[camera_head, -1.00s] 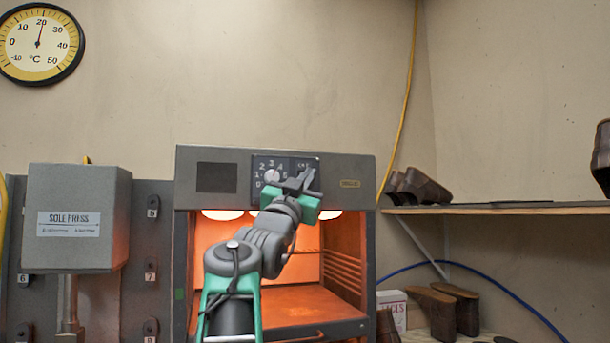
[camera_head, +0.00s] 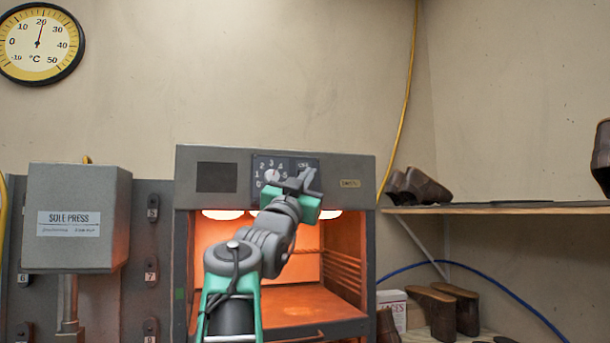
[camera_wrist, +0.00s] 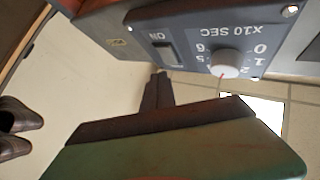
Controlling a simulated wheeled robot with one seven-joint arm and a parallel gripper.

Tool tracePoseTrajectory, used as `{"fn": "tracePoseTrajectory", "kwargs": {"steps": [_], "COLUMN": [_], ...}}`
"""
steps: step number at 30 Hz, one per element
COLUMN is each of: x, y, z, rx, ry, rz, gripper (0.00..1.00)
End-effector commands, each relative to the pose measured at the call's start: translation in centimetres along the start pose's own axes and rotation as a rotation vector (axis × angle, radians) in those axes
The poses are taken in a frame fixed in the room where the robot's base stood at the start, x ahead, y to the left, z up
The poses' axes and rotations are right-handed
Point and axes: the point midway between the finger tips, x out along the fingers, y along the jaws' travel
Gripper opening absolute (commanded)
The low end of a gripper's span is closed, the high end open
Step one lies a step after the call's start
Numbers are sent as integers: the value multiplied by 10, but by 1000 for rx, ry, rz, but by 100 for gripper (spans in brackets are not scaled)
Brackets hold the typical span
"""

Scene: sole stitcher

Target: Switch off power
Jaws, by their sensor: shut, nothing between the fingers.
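The grey heater cabinet (camera_head: 350,165) has a dark control panel (camera_head: 257,164) on its top front, with a white dial (camera_head: 272,175). In the wrist view, which is upside down, the dial (camera_wrist: 228,64) is marked X10 SEC and a dark rocker switch (camera_wrist: 166,52) sits beside it, under an ON label. My gripper (camera_head: 305,178) is at the right part of the panel and hides the switch's area there. In the wrist view its shut, empty fingertips (camera_wrist: 160,76) are close to the switch; I cannot tell if they touch. The cabinet's inside glows orange.
A grey sole press (camera_head: 80,215) stands to the left of the cabinet. A shelf (camera_head: 500,210) with dark shoe forms (camera_head: 418,186) is on the right. A yellow cable (camera_head: 408,85) hangs on the wall. The space above the cabinet is clear.

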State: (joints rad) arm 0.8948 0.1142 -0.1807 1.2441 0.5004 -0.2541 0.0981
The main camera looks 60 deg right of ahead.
Motion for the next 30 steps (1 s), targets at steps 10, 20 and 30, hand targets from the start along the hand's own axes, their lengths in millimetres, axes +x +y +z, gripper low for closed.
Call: {"fn": "tracePoseTrajectory", "kwargs": {"steps": [10, 20, 30], "x": [0, 6, 6], "y": [0, -4, -5], "z": [0, 5, 5], "rx": [0, 0, 0], "ry": [0, -1, 0], "rz": [0, 0, 0], "gripper": [0, 0, 0]}}
